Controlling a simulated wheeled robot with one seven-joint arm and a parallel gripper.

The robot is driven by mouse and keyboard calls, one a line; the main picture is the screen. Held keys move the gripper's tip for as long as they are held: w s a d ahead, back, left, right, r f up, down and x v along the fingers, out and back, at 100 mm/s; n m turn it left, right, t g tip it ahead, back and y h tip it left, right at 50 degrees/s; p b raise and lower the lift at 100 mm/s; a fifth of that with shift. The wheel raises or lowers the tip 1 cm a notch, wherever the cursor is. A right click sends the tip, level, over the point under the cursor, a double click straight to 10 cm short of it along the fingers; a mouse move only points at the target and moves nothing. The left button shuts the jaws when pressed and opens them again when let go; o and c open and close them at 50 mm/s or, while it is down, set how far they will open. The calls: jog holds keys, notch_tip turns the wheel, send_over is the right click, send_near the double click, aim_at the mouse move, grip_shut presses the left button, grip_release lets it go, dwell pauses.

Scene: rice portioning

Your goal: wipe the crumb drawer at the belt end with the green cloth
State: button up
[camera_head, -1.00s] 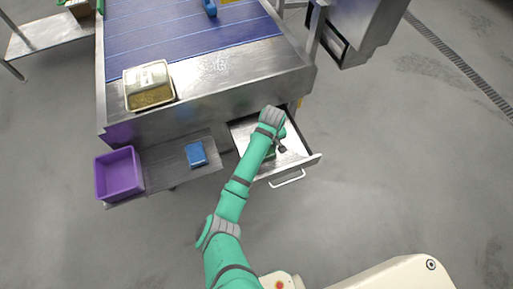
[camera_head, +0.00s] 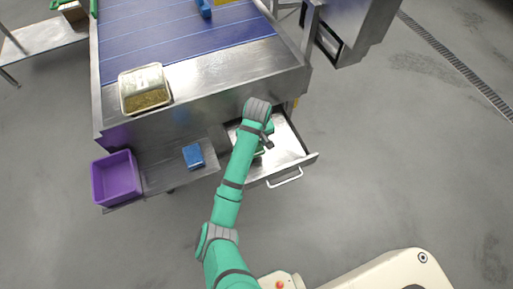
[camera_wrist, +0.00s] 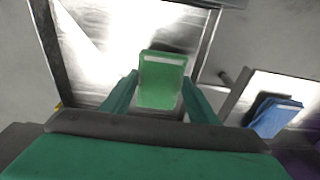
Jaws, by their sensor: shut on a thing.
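The crumb drawer (camera_head: 286,151) is pulled open at the belt end, with a pale metal floor and a white handle at its front. In the wrist view its shiny floor (camera_wrist: 105,75) lies beneath my gripper. My gripper (camera_wrist: 160,98) is shut on the green cloth (camera_wrist: 162,78), a folded pad with a pale stripe, held between both fingers. In the head view my arm mostly hides the gripper, and only a sliver of green cloth (camera_head: 259,153) shows in the left part of the drawer. I cannot tell whether the cloth touches the floor.
A blue folded cloth (camera_head: 193,156) lies on the metal side shelf (camera_head: 165,179), left of the drawer; a purple bin (camera_head: 117,178) stands at that shelf's left end. A tray of grain (camera_head: 145,90) sits on the metal belt end above. The floor right of the drawer is clear.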

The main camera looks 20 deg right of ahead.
jog(key=shift+r, duration=1.2)
